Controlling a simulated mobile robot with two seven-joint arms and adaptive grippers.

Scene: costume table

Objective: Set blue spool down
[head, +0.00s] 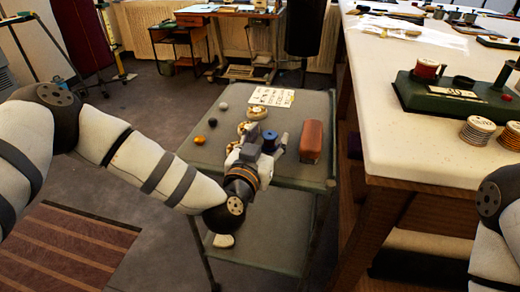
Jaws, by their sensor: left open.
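The blue spool (270,141) stands upright on the grey cart top (306,103), or just above it; the exact contact is hidden. My left gripper (270,143) is open over the cart, with its fingers around or right beside the spool. The gripper body hides the spool's lower part. Only part of my right arm shows at the right edge, and its gripper is out of the picture.
A reddish-brown box (311,142) lies right of the spool. A printed card (271,97), a pale ball (223,106), an orange item (200,140) and a dark ball (213,122) are on the cart. The white table (400,125) with a green spool stand (450,94) is right.

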